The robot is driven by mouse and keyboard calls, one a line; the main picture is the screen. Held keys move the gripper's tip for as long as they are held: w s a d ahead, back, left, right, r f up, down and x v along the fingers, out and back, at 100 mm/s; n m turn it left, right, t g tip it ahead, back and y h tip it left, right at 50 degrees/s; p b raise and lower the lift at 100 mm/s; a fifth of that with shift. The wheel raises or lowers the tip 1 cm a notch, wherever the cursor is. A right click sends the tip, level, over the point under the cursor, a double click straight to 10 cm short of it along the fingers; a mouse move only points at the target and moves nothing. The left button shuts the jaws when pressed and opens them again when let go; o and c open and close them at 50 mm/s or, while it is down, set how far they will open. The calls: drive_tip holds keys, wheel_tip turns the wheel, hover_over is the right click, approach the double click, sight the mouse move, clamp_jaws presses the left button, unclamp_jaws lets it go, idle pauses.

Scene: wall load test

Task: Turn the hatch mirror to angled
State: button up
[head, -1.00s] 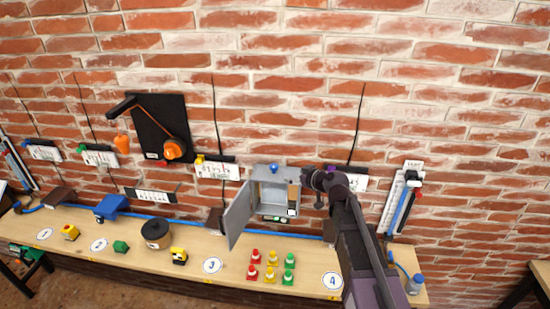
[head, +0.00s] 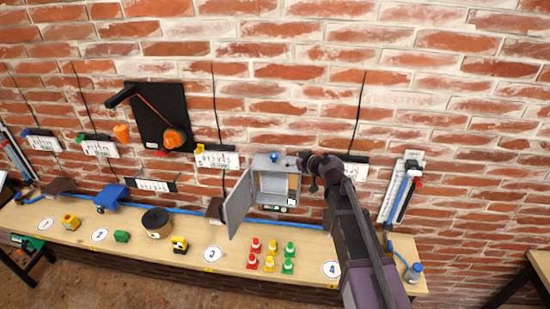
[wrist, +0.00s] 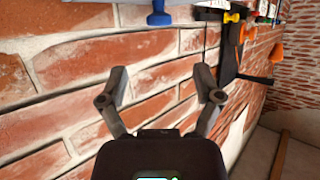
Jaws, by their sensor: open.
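A grey wall box (head: 259,172) hangs on the brick wall with its door (head: 238,203) swung open to the left. A blue knob (head: 273,157) sits on its top; a blue knob also shows at the top edge of the wrist view (wrist: 158,16). A small brownish part (head: 292,186) shows inside at the right; I cannot tell whether it is the mirror or how it is angled. My gripper (head: 300,162) is just right of the box's upper edge. In the wrist view my gripper (wrist: 160,78) is open and empty, fingers spread before bare brick.
A workbench (head: 330,289) below holds red, yellow and green cones (head: 270,262), a round dark-lidded pot (head: 156,222) and small coloured blocks. A black panel with an orange dial (head: 174,138) is on the wall at left. A ruler-like fixture (head: 402,190) hangs at right.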

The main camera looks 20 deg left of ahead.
sight(274, 155)
drive_tip(key=b+x, duration=0.3)
drive_tip(key=x, duration=0.7)
drive_tip(key=shift+w+a+f+b, duration=0.15)
drive_tip(key=shift+a+f+b, duration=0.05)
drive_tip(key=shift+a+b, duration=0.15)
drive_tip(key=shift+d, duration=0.1)
drive_tip(key=c, duration=1.1)
